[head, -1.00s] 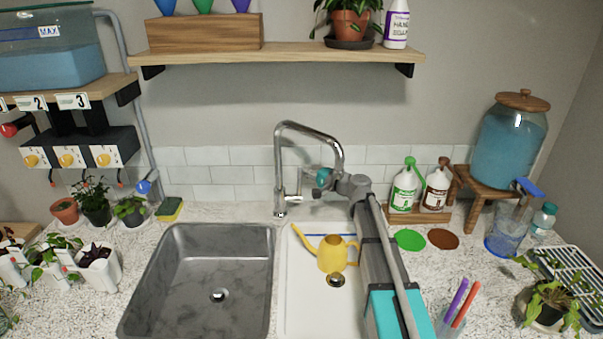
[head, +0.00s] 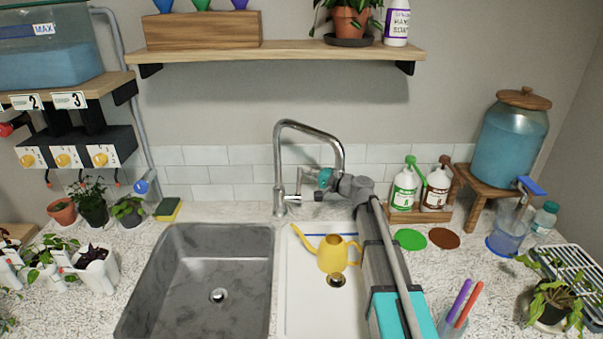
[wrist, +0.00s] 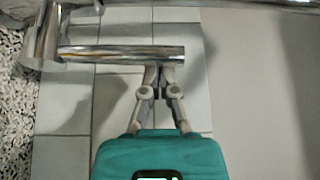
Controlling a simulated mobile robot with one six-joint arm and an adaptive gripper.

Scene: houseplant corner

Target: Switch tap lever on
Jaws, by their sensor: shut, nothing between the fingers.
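The chrome tap (head: 279,170) stands at the back of the sink, its tall spout arching to the right. Its lever (wrist: 120,54) is a straight chrome bar that sticks out sideways from the tap body (wrist: 40,38) in the wrist view. My gripper (head: 301,184) is to the right of the tap, low by the lever. In the wrist view my gripper (wrist: 159,70) has its fingertips together and empty, right at the lever's free end. I cannot tell whether they touch it. Part of the lever is hard to make out in the head view.
A grey sink basin (head: 200,265) lies below left. Green and brown bottles (head: 404,187) stand to the right. A wooden shelf (head: 270,53) hangs above the tap.

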